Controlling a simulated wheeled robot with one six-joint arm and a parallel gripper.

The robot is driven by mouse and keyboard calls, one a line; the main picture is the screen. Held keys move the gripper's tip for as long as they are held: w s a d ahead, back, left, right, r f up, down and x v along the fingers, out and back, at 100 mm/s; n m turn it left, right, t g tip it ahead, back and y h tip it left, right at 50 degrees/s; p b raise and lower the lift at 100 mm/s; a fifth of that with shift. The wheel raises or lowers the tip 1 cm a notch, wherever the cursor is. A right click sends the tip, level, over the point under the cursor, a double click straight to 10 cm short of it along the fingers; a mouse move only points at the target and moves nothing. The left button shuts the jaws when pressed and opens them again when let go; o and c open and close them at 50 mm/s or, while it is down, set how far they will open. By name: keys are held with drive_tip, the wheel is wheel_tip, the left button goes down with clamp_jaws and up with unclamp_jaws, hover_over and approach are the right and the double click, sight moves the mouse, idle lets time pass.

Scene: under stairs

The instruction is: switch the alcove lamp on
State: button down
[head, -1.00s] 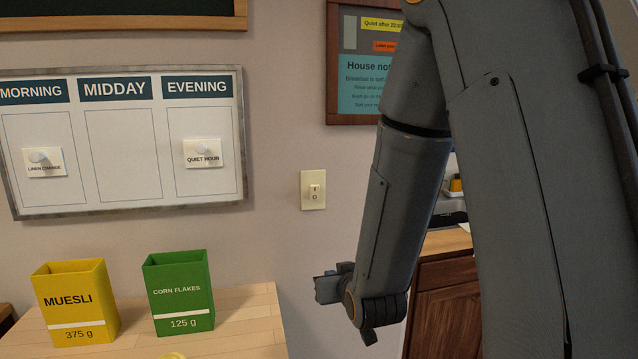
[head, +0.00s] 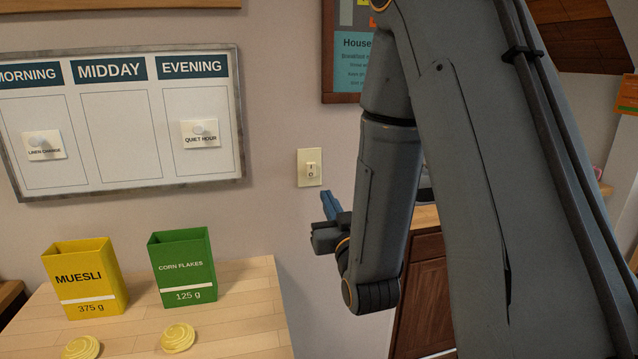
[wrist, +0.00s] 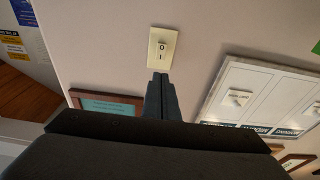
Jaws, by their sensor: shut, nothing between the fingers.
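A cream wall switch (head: 309,168) with a white rocker marked I at the top and O at the bottom is on the wall, right of the planner board. It also shows in the wrist view (wrist: 162,48), where the picture is upside down. My gripper (head: 331,200) is shut and empty, with its fingertips just below and right of the switch plate in the head view. In the wrist view my fingers (wrist: 160,80) point at the I end of the rocker; I cannot tell whether they touch it. No lamp shows in these frames.
A planner board (head: 122,190) hangs left of the switch. A yellow muesli box (head: 85,280) and a green corn flakes box (head: 183,268) stand on a wooden top (head: 240,310) with two yellow coils. A house notice board (head: 328,60) hangs above right.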

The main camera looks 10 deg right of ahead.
sight(312, 165)
drive_tip(key=w, duration=0.4)
drive_tip(key=w+r, duration=0.1)
drive_tip(key=w, duration=0.4)
drive_tip(key=w+r, duration=0.1)
drive_tip(key=w, duration=0.3)
drive_tip(key=shift+w+r, duration=0.2)
drive_tip(key=shift+w, duration=0.15)
drive_tip(key=shift+d, duration=0.1)
